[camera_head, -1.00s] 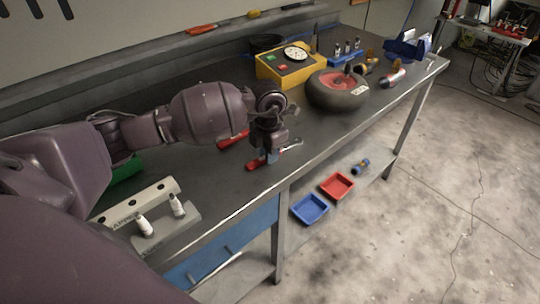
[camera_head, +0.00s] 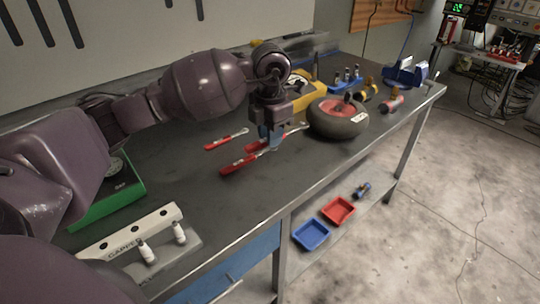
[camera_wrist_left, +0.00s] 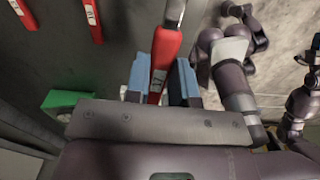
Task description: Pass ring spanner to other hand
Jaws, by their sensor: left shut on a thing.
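My left gripper (camera_head: 270,142) is shut on the red handle of a spanner (camera_head: 256,146), whose silver end (camera_head: 297,129) points right, towards the wheel. In the left wrist view, the red handle (camera_wrist_left: 164,55) sits between the blue fingertips (camera_wrist_left: 160,80). The held spanner appears raised above the bench. Its ring end is too small to make out. Two other red-handled spanners (camera_head: 238,165) (camera_head: 226,140) lie on the bench near it. My right gripper is not recognisable in either view, though purple arm parts show at the right of the left wrist view.
Blue (camera_head: 311,235) and red (camera_head: 338,211) trays sit on the lower shelf.

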